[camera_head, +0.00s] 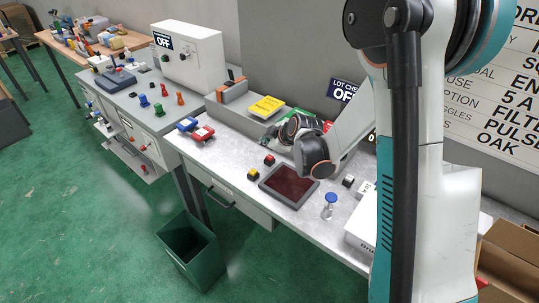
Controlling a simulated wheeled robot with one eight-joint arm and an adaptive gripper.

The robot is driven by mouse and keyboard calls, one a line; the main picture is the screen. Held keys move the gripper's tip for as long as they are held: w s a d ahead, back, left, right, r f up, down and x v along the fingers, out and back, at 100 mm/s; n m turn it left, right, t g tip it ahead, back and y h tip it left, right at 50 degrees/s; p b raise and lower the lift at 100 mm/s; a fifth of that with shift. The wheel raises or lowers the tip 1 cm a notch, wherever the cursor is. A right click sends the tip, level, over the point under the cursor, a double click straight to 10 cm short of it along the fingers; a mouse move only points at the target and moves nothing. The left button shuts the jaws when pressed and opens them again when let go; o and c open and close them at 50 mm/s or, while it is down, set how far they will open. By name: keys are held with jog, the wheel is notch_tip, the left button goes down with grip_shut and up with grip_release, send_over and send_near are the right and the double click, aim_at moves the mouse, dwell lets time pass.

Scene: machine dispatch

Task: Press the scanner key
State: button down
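I cannot tell for sure which part is the scanner key. A dark flat device with a dark red panel (288,186) lies on the grey bench. Small block-shaped keys stand around it: a yellow-topped one (253,174), a red-topped one (269,160) and a pale-topped one (348,180). A blue-topped post (330,204) stands to its right. My gripper (268,138) is at the end of my bent arm, behind the red-topped key and pointing left. It is small and dark here, its fingers are unclear, and I see no contact with a key.
Red and blue pieces (197,130) lie at the bench's left. A yellow pad (267,106) is at the back. A white box (362,228) is at the right. A green bin (190,250) stands on the floor. The bench's front left is clear.

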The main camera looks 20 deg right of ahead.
jog(key=shift+r+p, duration=0.5)
jog(key=shift+r, duration=0.65)
jog(key=shift+r, duration=0.1)
jog(key=s+r+m+g+h+b, duration=0.1)
jog(key=s+r+m+b, duration=0.35)
jog(key=s+r, duration=0.85)
jog(key=s+f+m+h, duration=0.1)
jog(key=s+m, duration=0.7)
jog(key=s, duration=1.2)
jog(key=shift+s+d+f+g+h, duration=0.15)
jog(key=shift+d+f+g+h, duration=0.2)
jog(key=shift+f, duration=0.35)
